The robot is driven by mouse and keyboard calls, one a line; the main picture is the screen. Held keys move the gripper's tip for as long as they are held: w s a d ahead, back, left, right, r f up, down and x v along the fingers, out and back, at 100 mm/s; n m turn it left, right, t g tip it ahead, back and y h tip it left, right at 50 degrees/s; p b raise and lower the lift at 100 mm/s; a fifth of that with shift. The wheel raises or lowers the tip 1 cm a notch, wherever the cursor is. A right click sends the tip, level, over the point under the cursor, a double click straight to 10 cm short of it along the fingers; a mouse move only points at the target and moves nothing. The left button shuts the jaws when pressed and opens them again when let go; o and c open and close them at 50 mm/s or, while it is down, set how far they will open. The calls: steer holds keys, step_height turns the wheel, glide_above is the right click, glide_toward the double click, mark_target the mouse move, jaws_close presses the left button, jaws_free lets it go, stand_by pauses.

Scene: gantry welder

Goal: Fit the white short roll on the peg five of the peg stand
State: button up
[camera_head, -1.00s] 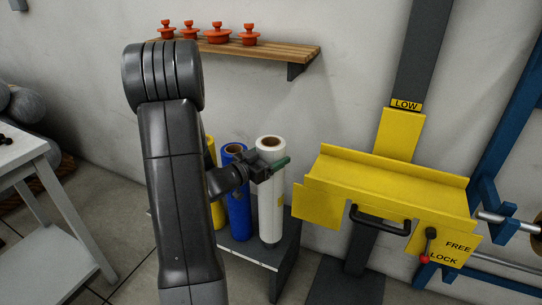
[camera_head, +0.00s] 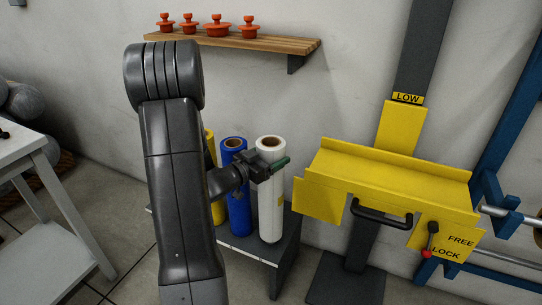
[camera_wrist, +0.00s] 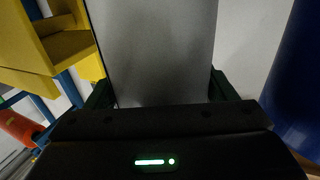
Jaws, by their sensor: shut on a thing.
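The white roll (camera_head: 270,190) is upright in the head view, with a brown core hole showing at its top and a small yellowish label on its side. My gripper (camera_head: 270,166) is shut around its upper part. In the wrist view the roll (camera_wrist: 152,50) fills the space between the two fingers (camera_wrist: 160,92) and looks grey in shadow. The roll's lower end is over the grey bench (camera_head: 286,245); I cannot tell if it touches. No numbered pegs can be made out, and I cannot tell whether this bench is the peg stand.
A blue roll (camera_head: 235,195) stands close left of the white one, with a yellow roll (camera_head: 217,205) behind my arm. A yellow carriage with a handle (camera_head: 390,185) is to the right. A wooden shelf (camera_head: 240,40) with red items is above. A white table (camera_head: 30,170) is at left.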

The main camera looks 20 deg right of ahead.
steer(key=shift+f+b, duration=1.3)
steer(key=shift+f, duration=0.3)
steer(key=o, duration=1.9)
steer(key=shift+o, duration=0.7)
steer(key=shift+f, duration=0.25)
steer(key=p+v, duration=0.2)
steer(key=v, duration=1.2)
steer(key=shift+r, duration=0.25)
steer(key=shift+d, duration=0.1)
steer(key=x, duration=0.7)
steer(key=b+x, duration=0.1)
steer(key=x, duration=0.5)
steer(key=shift+w+d+r, duration=0.15)
steer(key=shift+d+r, duration=0.05)
steer(key=shift+d, duration=0.2)
